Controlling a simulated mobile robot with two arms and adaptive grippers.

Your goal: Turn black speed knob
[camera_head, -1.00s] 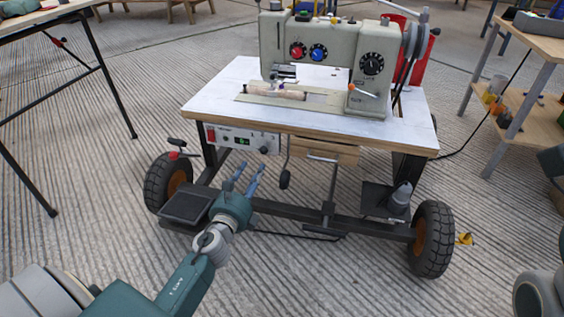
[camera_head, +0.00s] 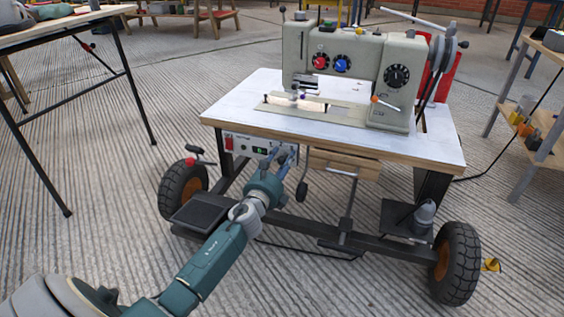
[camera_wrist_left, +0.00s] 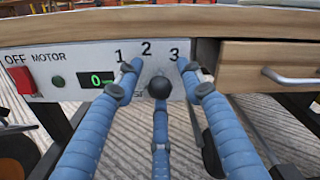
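The black speed knob (camera_wrist_left: 159,87) shows in the left wrist view on the grey motor panel (camera_wrist_left: 75,78), under the numbers 1, 2 and 3. In the head view my gripper covers it. My left gripper (camera_wrist_left: 157,78) is open, with blue fingers spread around the knob: one at its left, one at its right and one below. I cannot tell whether any finger touches it. The left gripper also shows in the head view (camera_head: 282,160), at the panel under the table's front edge. The green display (camera_wrist_left: 97,79) reads 0. My right gripper is out of view.
A red OFF switch (camera_wrist_left: 21,80) is at the panel's left. A wooden drawer (camera_wrist_left: 270,66) is close on the right. The table edge (camera_wrist_left: 180,20) overhangs above. The sewing machine (camera_head: 397,80) stands on the wheeled table (camera_head: 240,110).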

